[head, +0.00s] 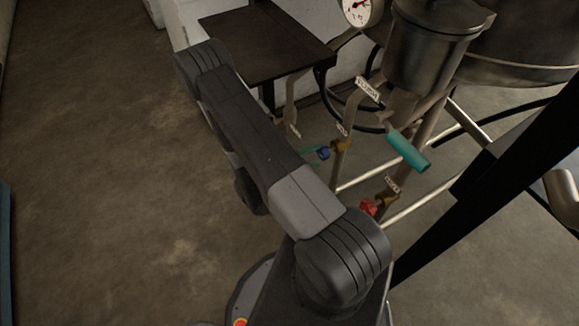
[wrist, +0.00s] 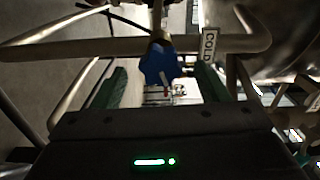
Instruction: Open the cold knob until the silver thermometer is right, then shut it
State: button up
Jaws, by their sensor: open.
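The cold knob is a blue star-shaped knob (wrist: 158,66) in the wrist view, beside a tag reading COLD (wrist: 208,45). It also shows in the head view as a small blue knob (head: 323,153) on a brass valve. My gripper (wrist: 160,84) is open, with its two green fingers left and right of the knob in the picture. I cannot tell whether either finger touches it. A round white dial (head: 358,10) with a red needle is cut by the top edge of the head view. Its reading is too small to tell, and I cannot tell whether it is the silver thermometer.
A red knob (head: 368,207) sits on a lower brass valve, with a tag. A teal handle (head: 409,151) sticks out below the metal vessel (head: 425,50). Pipes run around the valves. A dark table (head: 262,38) stands behind my arm. The floor at left is clear.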

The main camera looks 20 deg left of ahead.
jog(key=v, duration=0.8)
dwell(7.2)
